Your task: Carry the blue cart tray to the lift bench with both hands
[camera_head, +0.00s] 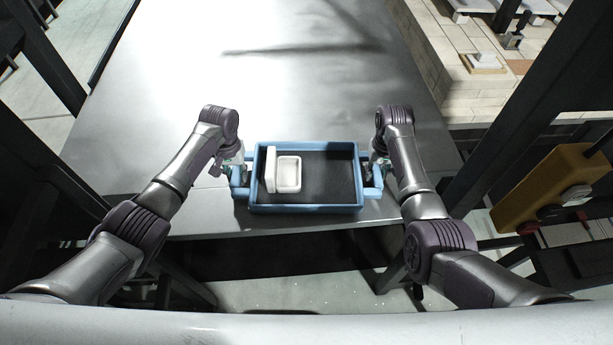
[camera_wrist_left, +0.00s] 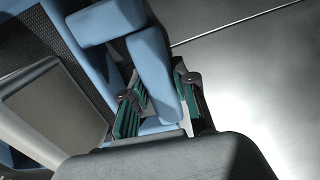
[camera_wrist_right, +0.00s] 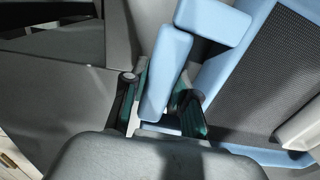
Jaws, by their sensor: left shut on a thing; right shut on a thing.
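The blue cart tray (camera_head: 305,209) is at the front edge of a grey metal bench top, with a dark mesh floor and a handle at each end. White dishes (camera_head: 288,174) sit in its left half, one flat and one standing on edge against it. My left gripper (camera_head: 238,176) is shut on the left handle, which shows between its green-lined fingers in the left wrist view (camera_wrist_left: 155,80). My right gripper (camera_head: 375,175) is shut on the right handle, seen in the right wrist view (camera_wrist_right: 165,75). I cannot tell whether the tray touches the bench.
The grey bench top (camera_head: 290,80) is clear beyond the tray. A pale brick kiln car (camera_head: 445,65) with white pieces stands at the back right. A yellow box (camera_head: 550,188) hangs at the right beside dark posts.

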